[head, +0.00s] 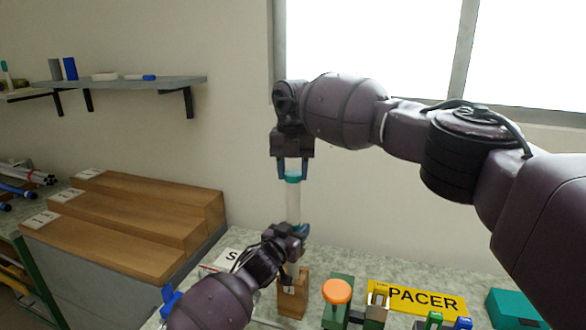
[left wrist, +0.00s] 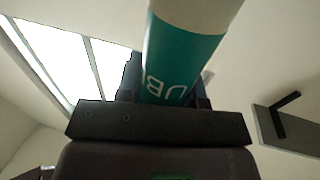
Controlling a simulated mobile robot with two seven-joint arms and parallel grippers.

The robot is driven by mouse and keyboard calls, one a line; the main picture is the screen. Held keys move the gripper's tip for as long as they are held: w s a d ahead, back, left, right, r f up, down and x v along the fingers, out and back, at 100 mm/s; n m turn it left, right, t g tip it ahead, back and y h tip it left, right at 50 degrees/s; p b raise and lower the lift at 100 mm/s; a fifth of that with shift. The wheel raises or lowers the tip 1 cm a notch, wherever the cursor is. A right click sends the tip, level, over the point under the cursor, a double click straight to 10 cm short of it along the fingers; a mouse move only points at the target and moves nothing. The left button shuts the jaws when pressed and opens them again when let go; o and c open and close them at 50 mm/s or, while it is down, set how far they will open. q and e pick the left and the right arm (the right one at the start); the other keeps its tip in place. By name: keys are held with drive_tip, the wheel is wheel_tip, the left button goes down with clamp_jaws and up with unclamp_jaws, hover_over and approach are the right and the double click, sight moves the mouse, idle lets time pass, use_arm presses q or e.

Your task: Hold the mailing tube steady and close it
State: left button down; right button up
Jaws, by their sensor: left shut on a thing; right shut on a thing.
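My left gripper (head: 300,232) is shut on the tube low down. In the left wrist view the tube (left wrist: 186,60) shows a teal band with white letters between the fingers. A teal cap (head: 293,176) sits at the tube's top end. My right gripper (head: 292,172) points down from above and is shut on the cap. Whether the cap is fully seated cannot be told.
Wooden steps (head: 130,220) stand at the left. A wall shelf (head: 130,86) is above them.

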drive_tip(key=m, duration=0.6)
drive_tip(key=shift+w+a+m, duration=0.1)
drive_tip(key=shift+a+m, duration=0.05)
drive_tip(key=shift+m, duration=0.25)
drive_tip(key=m, duration=0.6)
drive_tip(key=shift+w+m, duration=0.1)
drive_tip(key=shift+m, duration=0.3)
drive_tip(key=m, duration=0.6)
drive_tip(key=shift+w+m, duration=0.1)
drive_tip(key=shift+m, duration=0.2)
drive_tip(key=m, duration=0.4)
drive_tip(key=shift+a+m, duration=0.15)
drive_tip(key=shift+m, duration=0.65)
drive_tip(key=o, duration=0.9)
